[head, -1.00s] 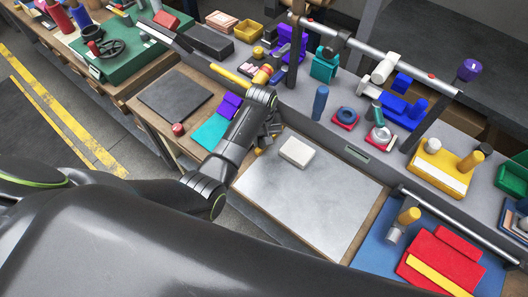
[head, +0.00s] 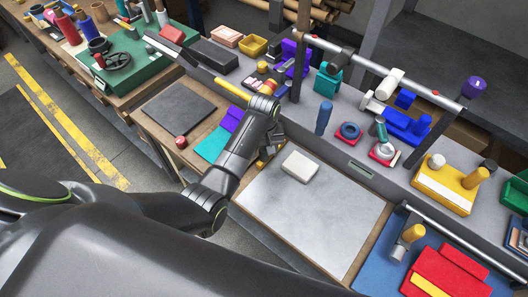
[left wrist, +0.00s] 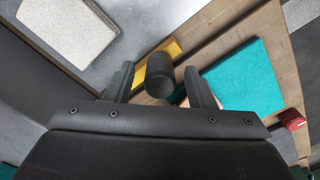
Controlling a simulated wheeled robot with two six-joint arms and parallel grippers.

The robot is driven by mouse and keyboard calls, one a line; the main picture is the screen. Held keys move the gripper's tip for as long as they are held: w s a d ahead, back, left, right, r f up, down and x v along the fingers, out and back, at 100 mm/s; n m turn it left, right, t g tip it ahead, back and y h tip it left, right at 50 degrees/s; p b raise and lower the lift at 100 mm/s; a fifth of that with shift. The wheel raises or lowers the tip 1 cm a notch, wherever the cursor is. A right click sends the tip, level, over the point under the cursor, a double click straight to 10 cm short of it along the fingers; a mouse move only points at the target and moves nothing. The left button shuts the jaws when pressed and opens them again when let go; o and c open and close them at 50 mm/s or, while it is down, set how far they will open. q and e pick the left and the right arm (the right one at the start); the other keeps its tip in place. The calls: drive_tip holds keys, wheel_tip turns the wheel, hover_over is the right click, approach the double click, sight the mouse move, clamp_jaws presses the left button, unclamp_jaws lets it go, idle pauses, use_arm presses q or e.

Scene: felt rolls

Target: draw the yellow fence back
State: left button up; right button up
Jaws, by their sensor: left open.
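The yellow fence (left wrist: 172,50) is a short yellow bar with a dark round knob (left wrist: 160,82), lying between the grey board and the teal sheet in the left wrist view. In the head view a bit of the fence (head: 264,157) shows under my left gripper (head: 272,146), which hides most of it. In the left wrist view my left gripper (left wrist: 158,84) is open, with the knob between its two fingers and gaps on both sides. I cannot tell how deep the knob sits between them. My right gripper is not in view.
The grey board (head: 310,215) carries a pale block (head: 300,166) close to the gripper. A teal sheet (head: 213,146), a red knob (head: 182,142) and a dark slab (head: 178,107) lie to the left. Posts and a rail (head: 380,70) stand behind.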

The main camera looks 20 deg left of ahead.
use_arm(q)
drive_tip(key=shift+r+b, duration=0.5)
drive_tip(key=shift+r, duration=2.4)
